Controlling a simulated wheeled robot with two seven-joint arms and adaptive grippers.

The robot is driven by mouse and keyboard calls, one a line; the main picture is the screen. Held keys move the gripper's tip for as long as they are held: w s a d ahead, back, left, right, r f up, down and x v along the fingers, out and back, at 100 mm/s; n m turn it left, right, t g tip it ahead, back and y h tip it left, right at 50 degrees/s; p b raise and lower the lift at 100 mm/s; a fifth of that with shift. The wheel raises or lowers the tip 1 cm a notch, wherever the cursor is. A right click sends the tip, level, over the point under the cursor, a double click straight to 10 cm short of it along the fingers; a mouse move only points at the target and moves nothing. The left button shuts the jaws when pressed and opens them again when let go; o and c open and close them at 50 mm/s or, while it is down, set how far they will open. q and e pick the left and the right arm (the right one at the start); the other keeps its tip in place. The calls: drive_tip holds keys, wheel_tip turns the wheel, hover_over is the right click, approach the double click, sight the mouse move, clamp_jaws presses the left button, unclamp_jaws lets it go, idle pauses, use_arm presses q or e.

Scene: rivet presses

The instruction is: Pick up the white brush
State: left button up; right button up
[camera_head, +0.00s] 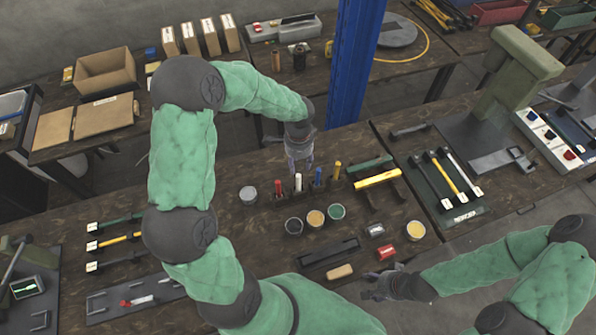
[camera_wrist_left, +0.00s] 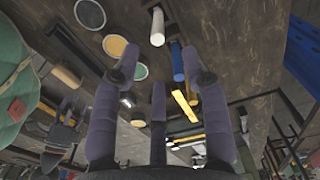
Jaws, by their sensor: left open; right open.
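The white brush (camera_head: 298,183) stands upright in a row with a red, a blue (camera_head: 318,177) and a yellow brush (camera_head: 337,171) in a dark holder on the workbench. My left gripper (camera_head: 299,162) is open and empty, just above and behind the white brush in the head view. In the left wrist view the white brush (camera_wrist_left: 157,28) is near the top, beyond the spread fingertips (camera_wrist_left: 163,68) and not between them. The blue brush (camera_wrist_left: 177,62) is closer to the fingertips there. My right gripper (camera_head: 374,287) is open and empty near the bench's front edge.
Three round pots, including a yellow (camera_head: 316,218) and a green one (camera_head: 336,212), stand in front of the holder. A grey tin (camera_head: 248,195) is at its left. A yellow-handled tool (camera_head: 377,179) lies to its right. A blue post (camera_head: 352,60) rises behind.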

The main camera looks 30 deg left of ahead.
sight(299, 176)
use_arm(q)
drive_tip(key=f, duration=0.6)
drive_tip(key=shift+s+f+b, duration=0.2)
drive_tip(key=shift+f+b, duration=0.1)
drive_tip(key=shift+b, duration=0.05)
wheel_tip(299, 176, down, 4)
clamp_jaws()
